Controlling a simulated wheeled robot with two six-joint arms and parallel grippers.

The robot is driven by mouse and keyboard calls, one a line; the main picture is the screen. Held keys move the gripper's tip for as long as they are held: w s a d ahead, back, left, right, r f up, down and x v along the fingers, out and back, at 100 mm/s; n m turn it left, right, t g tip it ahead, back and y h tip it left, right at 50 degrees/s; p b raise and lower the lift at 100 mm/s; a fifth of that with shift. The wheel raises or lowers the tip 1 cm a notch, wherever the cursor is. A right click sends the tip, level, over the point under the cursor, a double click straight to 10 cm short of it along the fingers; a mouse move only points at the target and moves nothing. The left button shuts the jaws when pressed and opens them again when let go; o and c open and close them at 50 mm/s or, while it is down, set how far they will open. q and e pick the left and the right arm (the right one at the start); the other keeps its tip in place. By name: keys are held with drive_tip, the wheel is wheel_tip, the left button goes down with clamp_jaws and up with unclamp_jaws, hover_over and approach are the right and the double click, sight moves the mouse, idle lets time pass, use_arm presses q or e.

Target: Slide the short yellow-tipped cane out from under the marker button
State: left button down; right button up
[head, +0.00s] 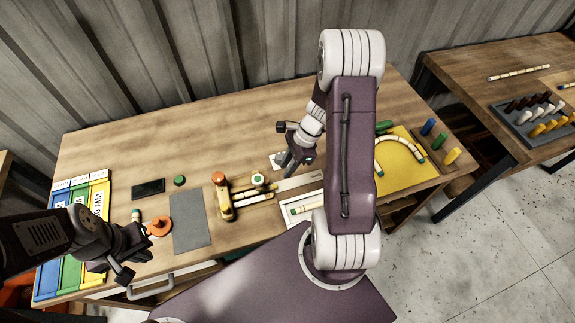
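The yellow tip of the short cane is too small to make out. My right gripper (291,162) is above the table, just right of and behind the button, apart from the canes; its finger gap is unclear. My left gripper (132,258) is over the front left of the table, beside an orange round piece (159,227); its fingers appear spread.
A grey mat (190,222), black slab (148,189) and green disc (179,180) lie further left. A yellow board (408,170) with a curved cane lies right, partly behind my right arm.

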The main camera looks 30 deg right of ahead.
sight(276, 185)
drive_tip(key=b+x, duration=0.1)
drive_tip(key=x, duration=0.8)
drive_tip(key=shift+w+f, duration=0.1)
clamp_jaws()
